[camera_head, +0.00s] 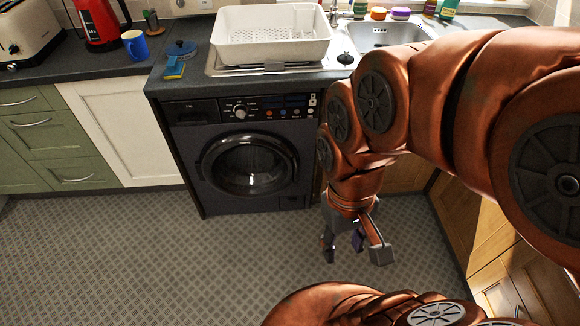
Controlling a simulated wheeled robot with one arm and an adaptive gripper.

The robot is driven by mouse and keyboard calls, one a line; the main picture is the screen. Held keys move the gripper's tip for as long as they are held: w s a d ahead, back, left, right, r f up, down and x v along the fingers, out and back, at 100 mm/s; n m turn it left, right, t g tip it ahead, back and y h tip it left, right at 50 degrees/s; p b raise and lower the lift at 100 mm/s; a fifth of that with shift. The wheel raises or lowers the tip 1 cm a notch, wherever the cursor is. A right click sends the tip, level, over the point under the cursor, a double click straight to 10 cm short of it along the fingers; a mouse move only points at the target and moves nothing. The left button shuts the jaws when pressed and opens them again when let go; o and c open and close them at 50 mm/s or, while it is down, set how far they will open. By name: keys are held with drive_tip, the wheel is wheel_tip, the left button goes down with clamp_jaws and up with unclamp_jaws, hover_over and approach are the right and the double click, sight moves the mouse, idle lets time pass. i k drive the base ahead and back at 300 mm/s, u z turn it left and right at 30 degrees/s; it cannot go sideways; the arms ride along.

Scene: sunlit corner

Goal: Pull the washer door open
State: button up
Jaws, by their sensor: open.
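The washer (190,147) is a dark front-loader under the counter, with a control panel across its top. Its round glass door (249,165) faces the room and looks shut, with a dark ring around the glass. I cannot make out a separate handle. My gripper (354,256) hangs from my copper-coloured arm, to the right of the washer and lower in the picture. Its grey fingers are spread, pointing down, and hold nothing. It is apart from the door, and my arm covers the area just right of the washer.
The patterned floor (130,245) before the washer is clear. Above it, the counter (170,92) holds a white dish rack (272,50) and a sink (385,35). Green drawers (60,150) and a white panel (125,130) stand left; wooden cabinets (455,225) stand right.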

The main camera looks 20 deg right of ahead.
sight(250, 168)
drive_tip(key=z, duration=0.25)
drive_tip(key=k, duration=0.65)
drive_tip(key=u, duration=1.05)
drive_tip(key=i, duration=0.45)
drive_tip(key=z, duration=0.05)
